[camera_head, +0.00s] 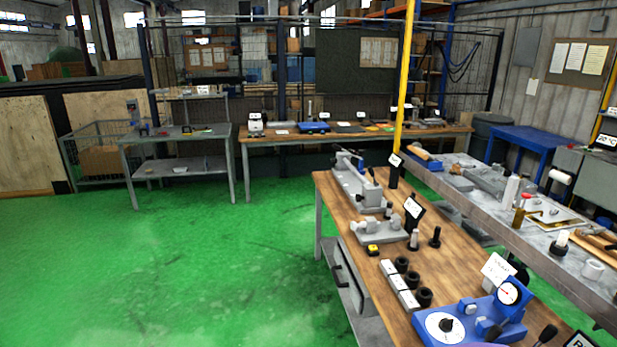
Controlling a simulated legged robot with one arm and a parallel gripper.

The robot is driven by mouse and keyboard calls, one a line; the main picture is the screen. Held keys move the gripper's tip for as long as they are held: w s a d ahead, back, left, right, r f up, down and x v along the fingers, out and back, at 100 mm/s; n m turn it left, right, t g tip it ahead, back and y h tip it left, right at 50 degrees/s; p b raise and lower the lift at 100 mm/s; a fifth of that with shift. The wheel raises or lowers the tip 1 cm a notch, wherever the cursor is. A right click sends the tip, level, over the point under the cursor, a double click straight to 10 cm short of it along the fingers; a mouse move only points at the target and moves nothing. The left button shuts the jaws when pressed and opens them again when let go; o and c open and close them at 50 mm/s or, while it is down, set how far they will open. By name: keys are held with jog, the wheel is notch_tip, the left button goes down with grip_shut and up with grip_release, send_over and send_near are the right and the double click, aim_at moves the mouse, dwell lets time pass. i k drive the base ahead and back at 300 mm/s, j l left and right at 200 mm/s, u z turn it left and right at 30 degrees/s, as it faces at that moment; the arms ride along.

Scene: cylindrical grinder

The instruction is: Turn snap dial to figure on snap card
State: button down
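A blue device (500,325) stands at the near right end of the wooden bench. It has a white round dial with a black centre knob (446,325) on its front left. A smaller round gauge face with a red mark (508,293) sits at its upper right. A white card (497,268) stands tilted just behind the device; it looks like the snap card, but its figure is too small to read. The dial's marks are too small to read too.
The wooden bench (355,213) also holds black rings on grey blocks (405,283), a grey fixture (380,230) and a yellow-black item (373,250). A cluttered grey bench (590,285) runs along the right. The green floor (200,270) left of the bench is clear.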

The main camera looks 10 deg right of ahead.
aim_at(445, 325)
jog(key=z, duration=1.3)
